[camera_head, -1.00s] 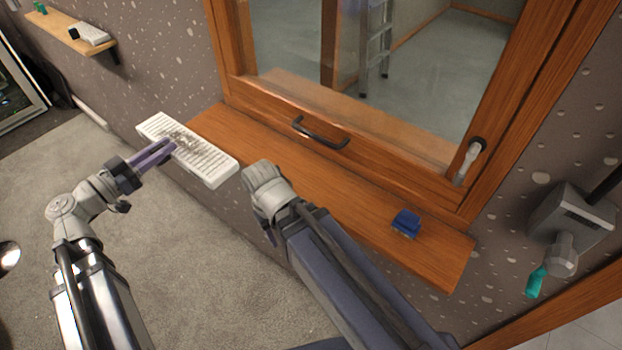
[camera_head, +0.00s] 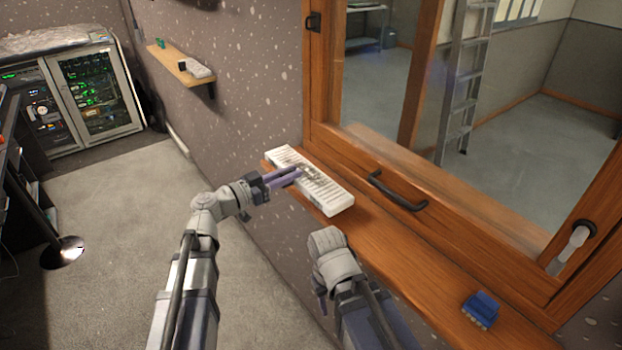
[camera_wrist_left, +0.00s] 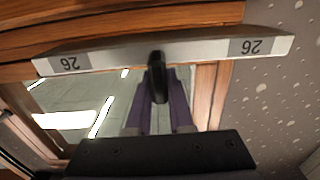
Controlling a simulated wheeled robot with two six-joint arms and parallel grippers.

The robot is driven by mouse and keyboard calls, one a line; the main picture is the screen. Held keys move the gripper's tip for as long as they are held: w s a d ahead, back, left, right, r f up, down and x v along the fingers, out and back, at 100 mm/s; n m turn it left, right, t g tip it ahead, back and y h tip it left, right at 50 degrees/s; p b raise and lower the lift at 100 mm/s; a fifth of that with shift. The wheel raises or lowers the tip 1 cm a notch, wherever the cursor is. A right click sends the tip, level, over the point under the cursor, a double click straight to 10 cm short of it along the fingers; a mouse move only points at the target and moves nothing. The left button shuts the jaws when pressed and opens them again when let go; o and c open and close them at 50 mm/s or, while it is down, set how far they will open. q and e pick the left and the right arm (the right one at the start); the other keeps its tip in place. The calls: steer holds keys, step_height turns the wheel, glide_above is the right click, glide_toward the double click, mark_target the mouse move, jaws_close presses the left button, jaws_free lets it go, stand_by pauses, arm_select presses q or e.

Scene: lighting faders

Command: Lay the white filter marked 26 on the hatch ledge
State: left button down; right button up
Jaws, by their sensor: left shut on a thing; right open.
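The white filter (camera_head: 312,182) is a long slatted bar. My left gripper (camera_head: 290,175) is shut on it near its middle. It lies across the left end of the wooden hatch ledge (camera_head: 415,258) in the head view; whether it touches the ledge or hangs just above it I cannot tell. In the left wrist view the filter's edge (camera_wrist_left: 195,51) shows the number 26 upside down at both ends. My right gripper (camera_head: 320,296) points down in front of the ledge, mostly hidden by its own wrist, and holds nothing that I can see.
A blue block (camera_head: 481,308) sits towards the right of the ledge. The wooden hatch frame with a black handle (camera_head: 397,192) stands behind the ledge. A small wall shelf (camera_head: 180,66) with small items is at the back left. The ledge's middle is clear.

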mark_target(308, 176)
arm_select(q)
steer(key=shift+x, duration=2.55)
steer(key=f+b, duration=0.3)
steer(key=shift+w+d, duration=0.2)
steer(key=shift+d, duration=0.15)
steer(key=shift+f+b, duration=0.3)
steer(key=shift+f, duration=0.15)
steer(key=c, duration=0.8)
jaws_free()
